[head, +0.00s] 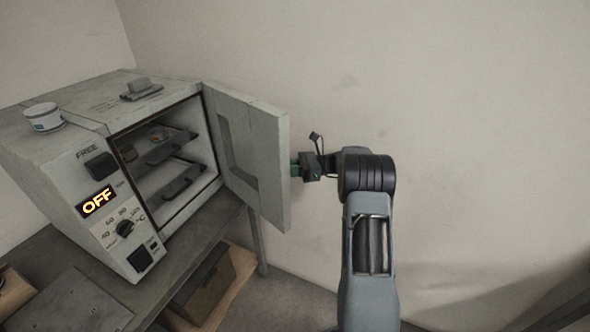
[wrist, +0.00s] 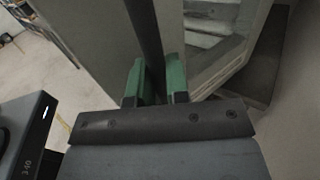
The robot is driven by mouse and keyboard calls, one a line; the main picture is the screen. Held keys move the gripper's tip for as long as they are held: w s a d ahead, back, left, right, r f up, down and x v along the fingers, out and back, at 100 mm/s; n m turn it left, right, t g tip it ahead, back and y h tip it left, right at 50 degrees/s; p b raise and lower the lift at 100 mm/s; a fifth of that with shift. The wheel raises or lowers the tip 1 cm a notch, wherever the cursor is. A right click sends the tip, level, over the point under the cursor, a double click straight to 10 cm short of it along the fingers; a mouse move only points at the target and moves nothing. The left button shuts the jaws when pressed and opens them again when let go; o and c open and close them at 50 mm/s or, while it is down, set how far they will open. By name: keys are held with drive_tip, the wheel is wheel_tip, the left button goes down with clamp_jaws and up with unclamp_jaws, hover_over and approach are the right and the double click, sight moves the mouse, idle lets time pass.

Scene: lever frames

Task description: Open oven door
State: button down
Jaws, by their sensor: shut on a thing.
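The oven (head: 70,170) is a grey box on a table at the left of the head view, with a lit "OFF" display. Its door (head: 268,135) stands wide open, swung out to the right, and shows the shelves inside. My gripper (head: 297,168) is at the door's outer free edge. In the wrist view, the green fingers of my gripper (wrist: 163,80) are shut on the dark door handle (wrist: 148,40), one on each side. The door panel (wrist: 85,45) also shows there. In the head view the handle is mostly hidden behind the door.
Two dark shelf trays (head: 182,182) are inside the oven, with small items on the upper one. The table (head: 80,300) is below. Open floor and bare wall (head: 470,120) lie to the right.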

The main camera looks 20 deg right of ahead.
drive_tip(key=shift+w+r, duration=0.15)
drive_tip(key=c, duration=1.5)
unclamp_jaws()
drive_tip(key=shift+c, duration=0.2)
drive_tip(key=o, duration=0.3)
drive_tip(key=shift+w+a, duration=0.1)
drive_tip(key=shift+o, duration=0.6)
